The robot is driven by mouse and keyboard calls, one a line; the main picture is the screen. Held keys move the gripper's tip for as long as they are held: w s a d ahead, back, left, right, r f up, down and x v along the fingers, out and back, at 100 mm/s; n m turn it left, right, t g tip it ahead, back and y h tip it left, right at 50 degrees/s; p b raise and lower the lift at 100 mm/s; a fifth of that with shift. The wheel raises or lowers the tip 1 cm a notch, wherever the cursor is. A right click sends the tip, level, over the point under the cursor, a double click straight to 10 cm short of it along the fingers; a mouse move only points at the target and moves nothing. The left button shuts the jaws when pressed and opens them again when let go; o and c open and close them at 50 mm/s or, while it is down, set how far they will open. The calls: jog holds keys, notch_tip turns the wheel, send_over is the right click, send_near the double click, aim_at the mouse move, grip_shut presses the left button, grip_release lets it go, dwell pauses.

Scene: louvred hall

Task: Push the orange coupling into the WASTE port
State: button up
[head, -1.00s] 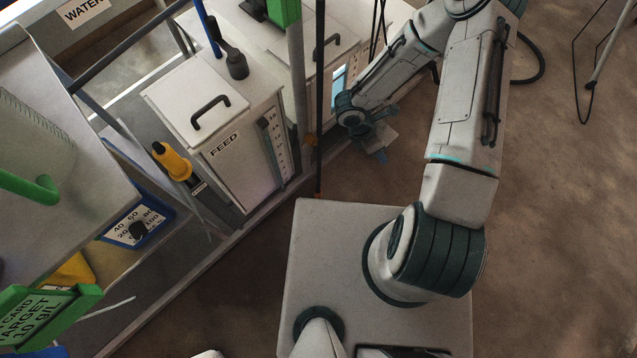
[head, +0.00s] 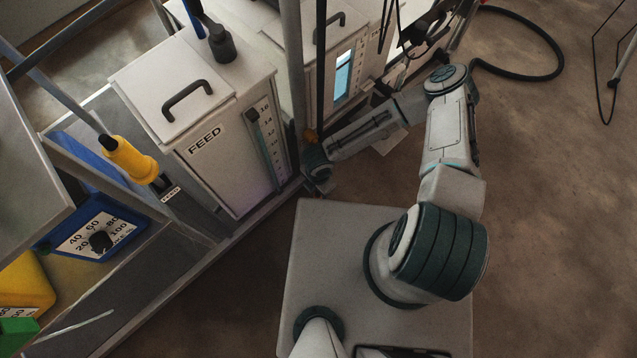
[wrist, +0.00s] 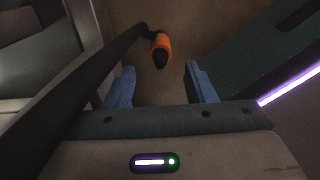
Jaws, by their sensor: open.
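The orange coupling (wrist: 160,45) has a dark tip and sits at the end of a black hose (wrist: 95,75) in the wrist view. My gripper (wrist: 159,72) is open, its two blue fingers apart. The coupling shows between and beyond the fingertips, and nothing is held. In the head view a small orange spot (head: 311,136) by the grey post may be the same coupling. There my gripper is mostly hidden at the end of my arm, low beside the FEED tank's right corner. I see no label reading WASTE.
The white FEED tank (head: 200,130) stands left of my arm. A yellow fitting (head: 130,160) and a blue dial box (head: 95,228) are further left. A grey post (head: 293,70) rises close to my wrist. A black hose (head: 545,50) lies at the back right.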

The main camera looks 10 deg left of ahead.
aim_at(318, 194)
notch_tip(318, 194, down, 10)
jog(key=b, duration=0.7)
jog(key=shift+r, duration=0.15)
grip_shut()
